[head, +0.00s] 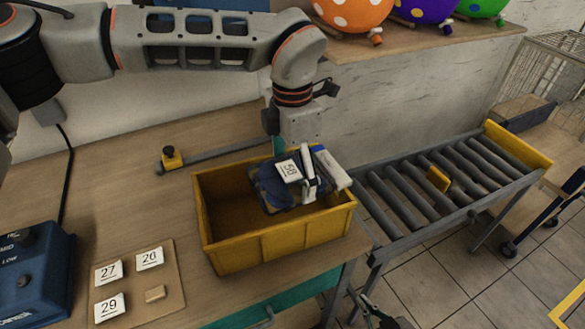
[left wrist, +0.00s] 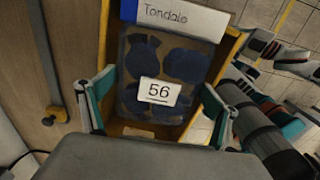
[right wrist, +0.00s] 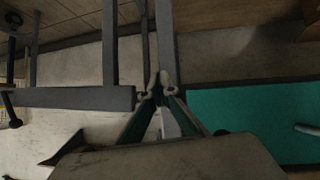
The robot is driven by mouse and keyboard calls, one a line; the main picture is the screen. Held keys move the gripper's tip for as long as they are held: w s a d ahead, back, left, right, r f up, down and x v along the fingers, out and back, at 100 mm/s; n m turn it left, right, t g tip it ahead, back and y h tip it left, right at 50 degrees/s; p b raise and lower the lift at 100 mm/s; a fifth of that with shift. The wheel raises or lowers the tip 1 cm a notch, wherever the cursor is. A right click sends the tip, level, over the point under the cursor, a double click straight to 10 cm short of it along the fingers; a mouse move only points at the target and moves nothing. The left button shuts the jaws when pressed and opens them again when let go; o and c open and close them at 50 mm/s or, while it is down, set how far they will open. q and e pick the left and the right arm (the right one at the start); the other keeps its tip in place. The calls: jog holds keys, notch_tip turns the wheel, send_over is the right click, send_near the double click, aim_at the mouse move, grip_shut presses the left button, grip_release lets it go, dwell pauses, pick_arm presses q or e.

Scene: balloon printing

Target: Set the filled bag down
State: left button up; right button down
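The filled bag (head: 272,187) is clear, with dark blue balloons inside and a white number label. It leans in the right part of the yellow crate (head: 232,262). My left gripper (head: 297,165) is over the crate at the bag. Its fingers (left wrist: 155,95) are spread wide, one on each side of the bag, with no clear grip visible. The bag's underside is hidden. My right gripper (right wrist: 161,88) is shut and empty, low near the table's front edge.
A roller conveyor (head: 420,190) with a yellow block (head: 438,179) stands right of the crate. Number cards lie on a board (head: 165,295) at the front left, beside a blue device (head: 35,275). Balloons (head: 352,12) sit on a shelf behind.

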pick_arm(q)
jog(key=shift+o, duration=0.9)
jog(key=shift+r, duration=0.15)
jog(key=shift+r, duration=0.3)
notch_tip(320, 180, up, 12)
jog(key=shift+r, duration=0.2)
